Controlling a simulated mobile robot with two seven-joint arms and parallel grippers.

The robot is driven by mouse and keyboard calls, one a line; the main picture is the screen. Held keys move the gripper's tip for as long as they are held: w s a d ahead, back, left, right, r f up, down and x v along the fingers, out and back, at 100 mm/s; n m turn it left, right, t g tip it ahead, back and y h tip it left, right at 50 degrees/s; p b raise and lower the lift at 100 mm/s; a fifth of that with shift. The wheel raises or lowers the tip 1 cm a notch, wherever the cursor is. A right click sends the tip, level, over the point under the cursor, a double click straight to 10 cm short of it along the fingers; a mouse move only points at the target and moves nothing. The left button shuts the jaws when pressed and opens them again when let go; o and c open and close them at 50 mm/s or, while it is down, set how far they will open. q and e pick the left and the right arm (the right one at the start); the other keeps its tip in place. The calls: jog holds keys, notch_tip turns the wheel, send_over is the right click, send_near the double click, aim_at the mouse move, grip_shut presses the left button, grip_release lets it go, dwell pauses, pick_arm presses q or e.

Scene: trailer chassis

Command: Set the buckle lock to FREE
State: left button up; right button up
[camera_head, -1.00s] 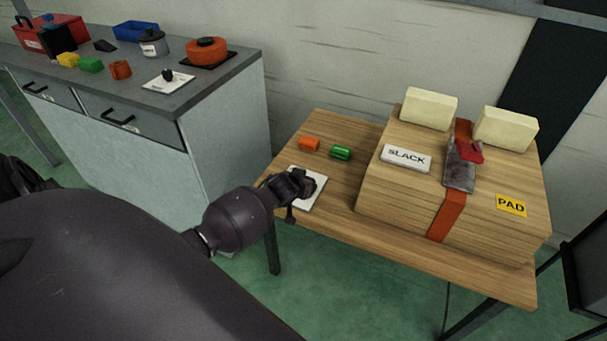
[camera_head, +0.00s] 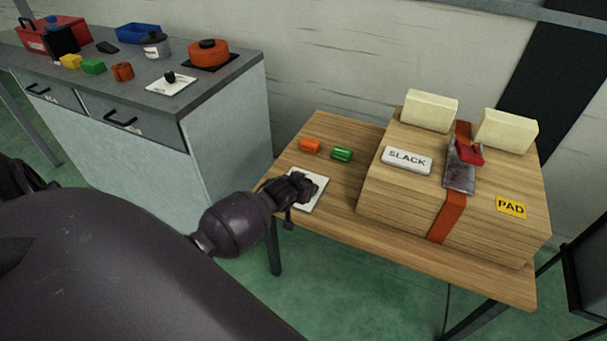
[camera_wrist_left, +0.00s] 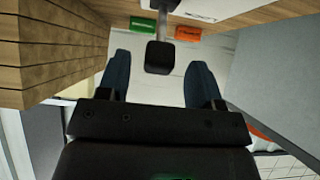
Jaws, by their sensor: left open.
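A white plate (camera_head: 317,190) lies on the wooden table, left of the strapped wooden box. My left gripper (camera_head: 303,186) is over this plate and covers most of it in the head view. In the left wrist view a dark lever with a block-like end (camera_wrist_left: 161,55) stands between the open fingers of my left gripper (camera_wrist_left: 162,75), with gaps on both sides. Beyond it are a small orange patch (camera_wrist_left: 188,33) and a green patch (camera_wrist_left: 217,28); their lettering is too small to read. A red-handled metal buckle (camera_head: 461,170) sits on the orange strap (camera_head: 447,215).
The wooden box (camera_head: 400,205) carries a SLACK plate (camera_head: 406,160), a yellow PAD label (camera_head: 511,207) and two cream blocks (camera_head: 430,110). Orange (camera_head: 310,145) and green (camera_head: 342,155) pieces lie behind the white plate. A grey cabinet (camera_head: 225,140) with several objects stands at left.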

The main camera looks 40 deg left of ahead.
pick_arm(q)
jog(key=p+v, duration=0.2)
jog(key=v, duration=0.6)
jog(key=shift+s+r, duration=0.15)
jog(key=shift+s, duration=0.2)
jog(key=shift+d, duration=0.1)
jog(key=s+d+r+m+t+h, duration=0.25)
jog(key=s+d+m, duration=0.2)
jog(key=d, duration=0.35)
jog(key=s+d+f, duration=0.2)
jog(key=s, duration=0.6)
jog(key=s+d+f+g, duration=0.1)
jog(key=s+d+f, duration=0.1)
jog(key=s, duration=0.7)
jog(key=shift+s+d+f+n, duration=0.25)
jog(key=shift+f+n, duration=0.1)
jog(key=shift+f, duration=0.5)
